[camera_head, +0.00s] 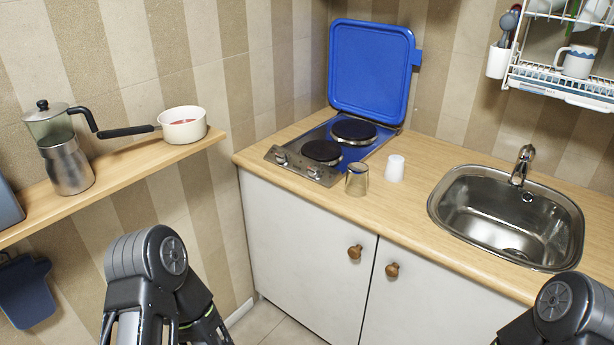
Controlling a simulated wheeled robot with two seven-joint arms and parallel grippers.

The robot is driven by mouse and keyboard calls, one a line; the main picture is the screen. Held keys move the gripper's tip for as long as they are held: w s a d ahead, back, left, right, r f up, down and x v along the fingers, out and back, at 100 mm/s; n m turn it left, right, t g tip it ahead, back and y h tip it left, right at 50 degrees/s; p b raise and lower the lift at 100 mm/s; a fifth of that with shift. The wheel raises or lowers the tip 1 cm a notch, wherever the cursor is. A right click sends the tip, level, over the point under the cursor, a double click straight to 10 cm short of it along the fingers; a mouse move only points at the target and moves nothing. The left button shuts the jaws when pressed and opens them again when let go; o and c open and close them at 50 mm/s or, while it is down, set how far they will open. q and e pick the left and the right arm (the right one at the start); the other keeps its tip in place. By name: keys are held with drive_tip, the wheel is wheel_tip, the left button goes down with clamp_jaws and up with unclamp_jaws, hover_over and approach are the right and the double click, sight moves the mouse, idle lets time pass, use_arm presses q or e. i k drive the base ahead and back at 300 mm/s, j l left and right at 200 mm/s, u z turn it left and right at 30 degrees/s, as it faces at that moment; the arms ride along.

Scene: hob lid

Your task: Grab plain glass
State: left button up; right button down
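A clear, see-through glass (357,180) stands on the wooden worktop near its front edge, just right of the hob's front corner. A white, opaque-looking cup (395,168) stands a little behind it and to the right, apart from it. The two-plate hob (319,160) is beside the glass, with its blue lid (372,68) standing open against the wall. My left arm shows at the bottom left and my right arm at the bottom right, both below and in front of the worktop. Neither gripper's fingertips show.
A steel sink (509,216) with a tap (522,164) is at the right of the worktop (420,207). A dish rack (563,82) hangs above it. A wooden shelf (112,183) at left holds a coffee pot (66,164) and a white pan (183,125). Worktop between cup and sink is clear.

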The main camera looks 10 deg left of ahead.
sight(356, 183)
drive_tip(key=z, duration=1.35)
drive_tip(key=j+z, duration=0.25)
drive_tip(key=k+j, duration=0.1)
drive_tip(key=j, duration=0.3)
drive_tip(key=k+j, duration=0.1)
drive_tip(key=j, duration=0.3)
drive_tip(key=k+j, duration=0.1)
drive_tip(key=j, duration=0.75)
drive_tip(key=k, duration=0.05)
